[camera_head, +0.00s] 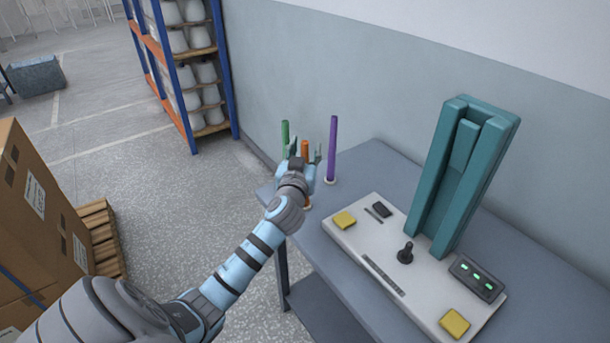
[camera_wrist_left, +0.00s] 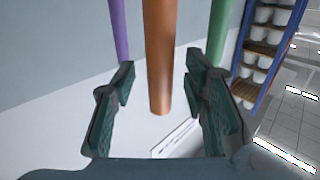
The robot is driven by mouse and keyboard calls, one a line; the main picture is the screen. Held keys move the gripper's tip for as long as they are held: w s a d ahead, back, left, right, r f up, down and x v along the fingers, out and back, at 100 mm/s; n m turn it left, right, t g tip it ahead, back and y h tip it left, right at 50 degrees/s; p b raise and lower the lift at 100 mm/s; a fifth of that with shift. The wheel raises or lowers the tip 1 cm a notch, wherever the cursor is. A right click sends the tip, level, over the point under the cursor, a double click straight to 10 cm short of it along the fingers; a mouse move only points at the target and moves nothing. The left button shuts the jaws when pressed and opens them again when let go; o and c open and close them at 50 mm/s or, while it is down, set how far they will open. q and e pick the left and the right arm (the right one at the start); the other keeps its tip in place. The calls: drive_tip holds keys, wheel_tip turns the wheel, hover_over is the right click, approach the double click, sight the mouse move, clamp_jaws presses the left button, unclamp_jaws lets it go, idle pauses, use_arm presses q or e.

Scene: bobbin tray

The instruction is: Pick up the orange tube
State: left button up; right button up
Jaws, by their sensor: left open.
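The orange tube (camera_head: 305,147) stands upright near the far left corner of the table, its lower part hidden behind my left gripper (camera_head: 305,157). In the left wrist view the orange tube (camera_wrist_left: 159,50) runs down between the two open fingers, with a gap on each side. No finger visibly touches it, and I cannot tell how deep it sits between them. My left gripper is open and empty. My right gripper is not in view.
A purple tube (camera_head: 333,145) stands to the right and a green tube (camera_head: 285,135) to the left, both close to the gripper. A white control panel (camera_head: 385,250) and a tall teal holder (camera_head: 455,180) occupy the table's right part. Shelving (camera_head: 190,70) stands behind.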

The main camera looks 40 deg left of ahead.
use_arm(q)
drive_tip(key=shift+s, duration=0.1)
clamp_jaws()
